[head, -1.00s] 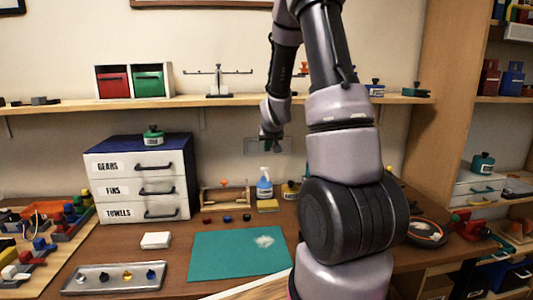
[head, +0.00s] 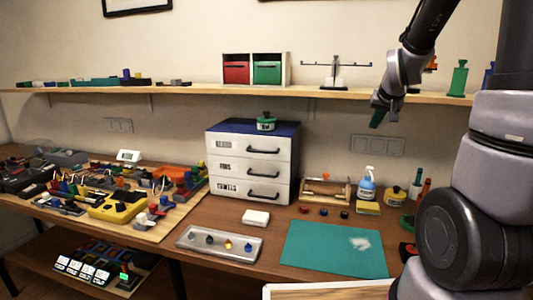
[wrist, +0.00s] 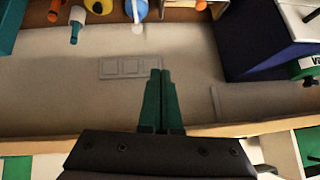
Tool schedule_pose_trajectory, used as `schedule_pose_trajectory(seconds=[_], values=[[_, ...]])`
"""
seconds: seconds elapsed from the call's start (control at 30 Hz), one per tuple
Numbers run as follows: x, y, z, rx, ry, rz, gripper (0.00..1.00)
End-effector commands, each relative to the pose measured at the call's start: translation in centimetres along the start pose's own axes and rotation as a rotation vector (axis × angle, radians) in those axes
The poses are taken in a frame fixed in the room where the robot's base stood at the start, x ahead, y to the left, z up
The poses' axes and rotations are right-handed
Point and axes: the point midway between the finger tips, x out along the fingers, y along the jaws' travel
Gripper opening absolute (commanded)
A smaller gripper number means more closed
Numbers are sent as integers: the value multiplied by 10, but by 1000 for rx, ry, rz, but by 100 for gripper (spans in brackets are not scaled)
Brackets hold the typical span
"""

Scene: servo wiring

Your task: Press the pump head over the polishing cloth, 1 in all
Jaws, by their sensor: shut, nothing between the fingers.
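The blue bottle with a white pump head (head: 367,183) stands upright at the back of the bench, before the wall; its pump head (wrist: 137,27) also shows at the top of the wrist view. A flat white folded piece (head: 256,217), perhaps the polishing cloth, lies on the bench before the drawer unit. A pale crumpled patch (head: 359,243) lies on the green mat; I cannot tell if it is cloth. My gripper (head: 376,122) hangs in the air above the bottle, near shelf height, apart from it. Its green fingers (wrist: 160,72) are shut and empty.
A yellow block (head: 367,207) sits before the bottle, with a small yellow-labelled jar (head: 396,195) to its right. A wooden rack (head: 325,190) stands left. The drawer unit (head: 250,165) and the wall shelf (head: 200,88) bound the space. The green mat (head: 320,250) is mostly clear.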

Motion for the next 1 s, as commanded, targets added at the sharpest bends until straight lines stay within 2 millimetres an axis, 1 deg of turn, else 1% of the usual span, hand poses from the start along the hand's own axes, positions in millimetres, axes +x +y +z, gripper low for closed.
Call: schedule_pose_trajectory(seconds=[0.03, 0.07, 0.1, 0.17, 0.2, 0.27, 0.3, 0.4, 0.5, 0.6, 0.7, 0.8, 1.0], values=[[-28, -9, 3, 13, -4, -23, 0], [-43, -13, 6, 22, -12, -35, 0], [-61, -18, 12, 31, -25, -50, 0], [-89, -26, 22, 45, -45, -73, 0], [-107, -30, 30, 53, -57, -87, 0], [-134, -36, 43, 65, -77, -108, 0], [-151, -39, 53, 74, -90, -121, 0], [-189, -44, 78, 90, -122, -150, 0], [-217, -47, 101, 101, -151, -171, 0], [-236, -48, 118, 110, -172, -184, 0], [-245, -48, 128, 115, -185, -191, 0], [-248, -48, 132, 118, -192, -193, 0], [-248, -48, 132, 118, -192, -193, 0]])
